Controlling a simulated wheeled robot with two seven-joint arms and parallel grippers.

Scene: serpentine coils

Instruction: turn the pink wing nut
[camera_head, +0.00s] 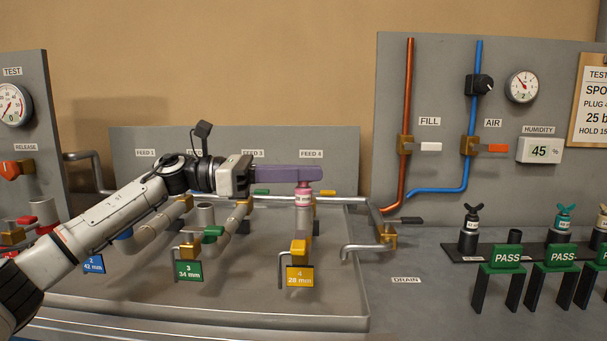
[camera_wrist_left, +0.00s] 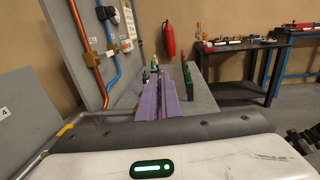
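The pink plug with the wing nut (camera_head: 302,195) stands upright on the pipe end under the FEED 4 label in the head view. Its wings are hidden behind the purple fingers. My left gripper (camera_head: 304,175) comes in level from the left, its fingertips over the top of the plug. In the left wrist view its two purple fingers (camera_wrist_left: 158,100) lie close together with a narrow gap, closed about the wing nut, though the contact itself is hidden.
A yellow "4, 28 mm" tag (camera_head: 300,277) hangs before the plug, and a green "3, 34 mm" tag (camera_head: 188,270) to its left. The tray rim (camera_head: 240,312) runs along the front. Capped plugs (camera_head: 469,228) and PASS stands (camera_head: 507,256) are at right.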

